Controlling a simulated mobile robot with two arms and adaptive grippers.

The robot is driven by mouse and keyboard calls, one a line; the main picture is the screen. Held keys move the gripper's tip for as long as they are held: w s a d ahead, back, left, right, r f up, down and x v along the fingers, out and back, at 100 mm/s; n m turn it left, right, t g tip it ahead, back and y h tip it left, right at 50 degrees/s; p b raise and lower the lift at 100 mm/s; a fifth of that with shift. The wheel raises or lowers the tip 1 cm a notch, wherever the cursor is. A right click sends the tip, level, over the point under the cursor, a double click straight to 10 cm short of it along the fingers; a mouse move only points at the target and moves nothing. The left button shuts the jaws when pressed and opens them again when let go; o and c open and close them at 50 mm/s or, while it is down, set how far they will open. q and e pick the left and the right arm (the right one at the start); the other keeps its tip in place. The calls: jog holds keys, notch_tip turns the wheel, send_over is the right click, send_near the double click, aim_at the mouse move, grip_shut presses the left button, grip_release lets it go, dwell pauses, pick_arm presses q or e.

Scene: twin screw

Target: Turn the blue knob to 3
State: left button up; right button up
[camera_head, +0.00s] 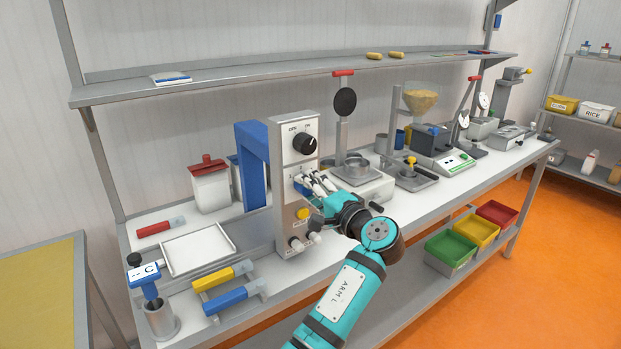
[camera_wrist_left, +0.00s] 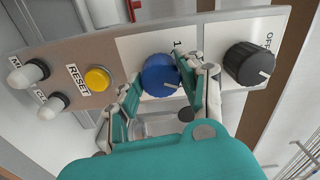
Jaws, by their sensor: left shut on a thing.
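The blue knob (camera_wrist_left: 160,75) sits on a white dial plate in the middle of the machine's front panel. In the head view the blue knob (camera_head: 303,188) is mostly hidden behind my fingers. My left gripper (camera_head: 308,184) is at the panel, its fingers reaching to the knob. In the left wrist view my left gripper (camera_wrist_left: 158,88) has one finger on each side of the blue knob and is shut on it. The knob's white pointer line shows near the right finger. A "1" is readable on the dial; the other marks are hidden. My right gripper is not in view.
A black OFF/ON knob (camera_head: 305,144) is above on the same panel (camera_head: 289,215), close to my fingers. A yellow reset button (camera_head: 302,213) and two white-capped knobs (camera_head: 314,238) are below.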

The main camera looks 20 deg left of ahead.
pick_arm(q)
jog(key=shift+r+m+p, duration=0.1)
jog(key=shift+m+p, duration=2.05)
jog(key=shift+m, duration=0.25)
jog(key=o, duration=1.2)
jog(key=shift+w, duration=0.1)
